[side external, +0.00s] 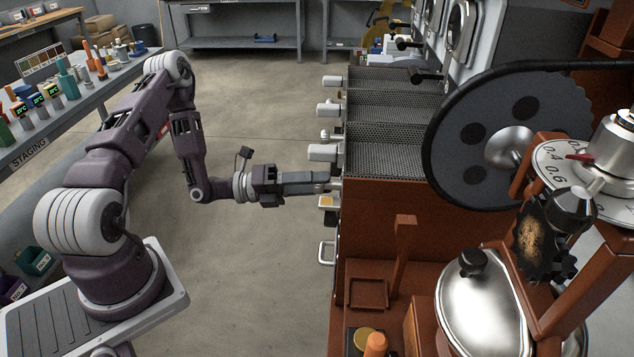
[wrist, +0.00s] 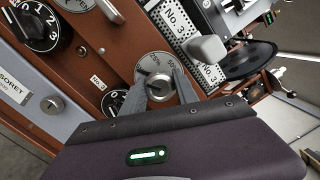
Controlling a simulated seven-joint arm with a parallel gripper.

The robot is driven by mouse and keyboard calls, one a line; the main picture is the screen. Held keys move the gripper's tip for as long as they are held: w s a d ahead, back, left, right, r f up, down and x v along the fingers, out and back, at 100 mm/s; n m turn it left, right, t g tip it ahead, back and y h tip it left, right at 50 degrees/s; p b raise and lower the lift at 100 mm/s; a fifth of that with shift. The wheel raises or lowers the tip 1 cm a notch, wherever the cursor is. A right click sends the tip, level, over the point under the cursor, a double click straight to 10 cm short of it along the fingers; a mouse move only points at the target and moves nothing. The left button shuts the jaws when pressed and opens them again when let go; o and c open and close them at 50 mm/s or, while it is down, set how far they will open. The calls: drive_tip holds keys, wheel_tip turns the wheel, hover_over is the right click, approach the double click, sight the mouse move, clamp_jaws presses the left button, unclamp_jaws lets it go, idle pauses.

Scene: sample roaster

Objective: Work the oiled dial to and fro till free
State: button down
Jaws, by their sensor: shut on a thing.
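The dial (wrist: 161,88) is a small silver knob on a round grey scale plate (wrist: 152,64) with percent marks, on the reddish-brown front of the roaster (side external: 380,217). In the wrist view my gripper (wrist: 159,92) has one finger on each side of the knob and is shut on it. In the side view my gripper (side external: 327,182) reaches level to the roaster's left face. The dial itself is hidden there by the gripper and the machine's edge. I cannot make out oil on the dial.
A black numbered knob (wrist: 40,26) and a grey lever handle (wrist: 208,49) flank the dial. A second dark dial (wrist: 113,102) sits close by the left finger. Mesh trays (side external: 383,150) top the roaster. The floor beneath my arm is clear.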

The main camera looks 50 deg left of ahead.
drive_tip(key=c, duration=0.9)
unclamp_jaws()
drive_tip(key=shift+c, duration=0.2)
drive_tip(key=r+v, duration=0.1)
drive_tip(key=v, duration=0.6)
drive_tip(key=s+d+r+m+g+y, duration=0.1)
drive_tip(key=s+d+r+m+g, duration=0.55)
drive_tip(key=m, duration=0.55)
drive_tip(key=s+d+r+m+g, duration=0.45)
drive_tip(key=d+m+g, duration=0.25)
drive_tip(key=m+g, duration=0.3)
drive_tip(key=s+a+r+m+t+y, duration=0.1)
drive_tip(key=s+r+m+t+y, duration=0.2)
drive_tip(key=m+y, duration=0.3)
drive_tip(key=s+a+r+m+t+y, duration=0.2)
drive_tip(key=s+r+m+t+y, duration=0.2)
drive_tip(key=m, duration=0.8)
drive_tip(key=shift+s+r+m+t+y, duration=0.3)
drive_tip(key=shift+s+t+y, duration=0.15)
drive_tip(key=shift+s+y, duration=0.4)
